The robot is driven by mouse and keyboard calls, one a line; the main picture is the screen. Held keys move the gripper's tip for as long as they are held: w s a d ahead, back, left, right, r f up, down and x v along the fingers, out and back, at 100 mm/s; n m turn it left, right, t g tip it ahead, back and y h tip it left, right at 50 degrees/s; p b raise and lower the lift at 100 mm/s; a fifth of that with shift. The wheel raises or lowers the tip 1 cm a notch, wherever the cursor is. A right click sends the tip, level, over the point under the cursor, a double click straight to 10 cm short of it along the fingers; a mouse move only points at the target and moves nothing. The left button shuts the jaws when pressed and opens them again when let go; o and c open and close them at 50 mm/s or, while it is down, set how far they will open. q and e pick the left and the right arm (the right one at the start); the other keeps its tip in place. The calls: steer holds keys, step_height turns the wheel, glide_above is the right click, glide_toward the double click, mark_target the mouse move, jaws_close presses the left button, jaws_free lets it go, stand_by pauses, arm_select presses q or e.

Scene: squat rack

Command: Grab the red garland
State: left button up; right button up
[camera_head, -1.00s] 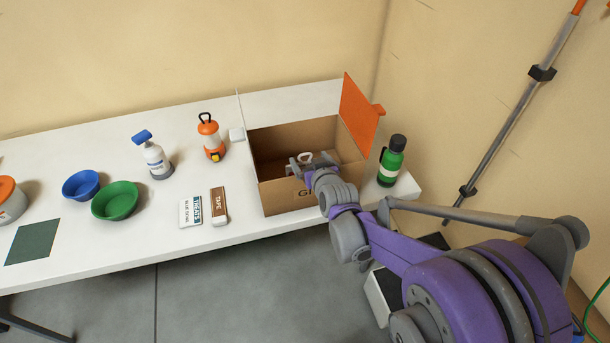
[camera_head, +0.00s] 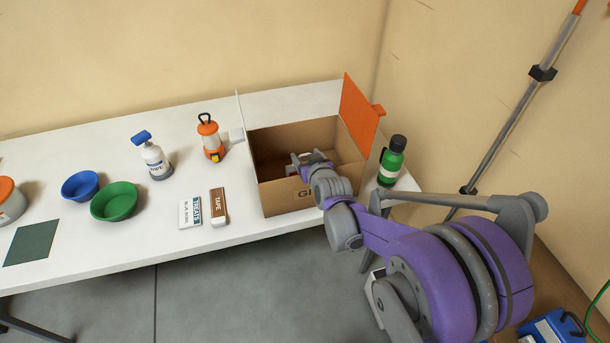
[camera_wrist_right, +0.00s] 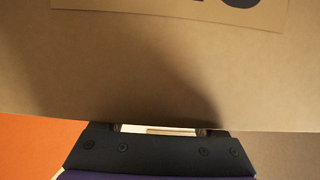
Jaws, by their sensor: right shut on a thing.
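No red garland can be made out in either view. An open cardboard box (camera_head: 282,198) with an orange flap stands near the right end of the white table. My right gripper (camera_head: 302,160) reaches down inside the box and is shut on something. The thing it holds is mostly hidden. In the right wrist view the gripper (camera_wrist_right: 160,132) faces a brown cardboard wall (camera_wrist_right: 90,60), and a thin pale strip shows at its jaws. My left gripper is not in view.
A green bottle (camera_head: 391,162) stands close to the right of the box. An orange lantern (camera_head: 210,138), a spray bottle (camera_head: 155,158), a tape box (camera_head: 218,207), a small white box (camera_head: 190,212), a green bowl (camera_head: 115,201) and a blue bowl (camera_head: 81,186) are to the left.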

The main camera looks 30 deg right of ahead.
jaws_close()
steer(key=shift+r, duration=0.1)
